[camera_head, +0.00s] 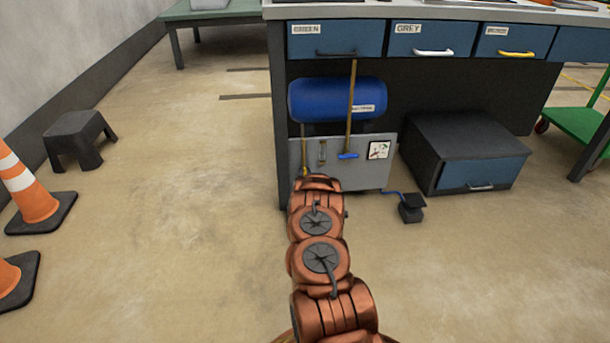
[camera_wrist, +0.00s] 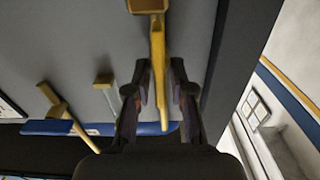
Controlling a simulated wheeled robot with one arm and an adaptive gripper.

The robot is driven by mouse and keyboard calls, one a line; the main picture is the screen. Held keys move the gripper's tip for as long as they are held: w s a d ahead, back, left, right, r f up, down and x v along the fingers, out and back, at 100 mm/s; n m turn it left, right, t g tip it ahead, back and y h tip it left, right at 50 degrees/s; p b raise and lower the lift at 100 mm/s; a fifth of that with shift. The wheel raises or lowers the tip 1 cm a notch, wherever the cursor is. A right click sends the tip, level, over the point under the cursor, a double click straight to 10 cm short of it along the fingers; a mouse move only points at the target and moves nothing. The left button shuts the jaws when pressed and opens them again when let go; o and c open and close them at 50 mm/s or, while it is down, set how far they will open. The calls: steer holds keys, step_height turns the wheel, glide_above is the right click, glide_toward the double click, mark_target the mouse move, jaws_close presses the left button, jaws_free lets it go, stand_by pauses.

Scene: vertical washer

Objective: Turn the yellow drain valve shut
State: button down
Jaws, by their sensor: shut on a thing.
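The yellow drain valve shows in the wrist view as a long yellow lever (camera_wrist: 158,45) with a block at its upper end, against a grey panel. My gripper (camera_wrist: 159,80) has one finger on each side of this lever and is shut on it. The lever's free end reaches down between the fingers toward the palm. In the head view, a small yellow part of the valve (camera_head: 304,172) shows at the panel's left side, just above my arm's end. My wrist hides the fingers there.
The grey panel (camera_head: 375,178) stands under the bench, below a blue tank (camera_head: 318,100). A yellow pole (camera_head: 351,105) with a blue end is right of the valve. A dark cabinet (camera_head: 465,135) stands further right. A black bench leg (camera_head: 278,115) is close left.

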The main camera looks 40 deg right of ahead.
steer(key=m+p, duration=0.1)
steer(key=m, duration=0.1)
steer(key=m+p, duration=0.1)
steer(key=m, duration=0.1)
steer(key=shift+s+d, duration=0.2)
steer(key=shift+s+d+f+m+p, duration=0.15)
steer(key=shift+m+p, duration=0.6)
steer(key=shift+m, duration=1.55)
steer(key=shift+d+f+m+p, duration=0.1)
steer(key=shift+f+m+p, duration=0.45)
steer(key=shift+m, duration=1.75)
steer(key=shift+s+d+r+m+p, duration=0.1)
steer(key=shift+m+p, duration=0.85)
steer(key=shift+m, duration=1.35)
steer(key=c, duration=1.2)
jaws_free()
steer(key=shift+c, duration=0.2)
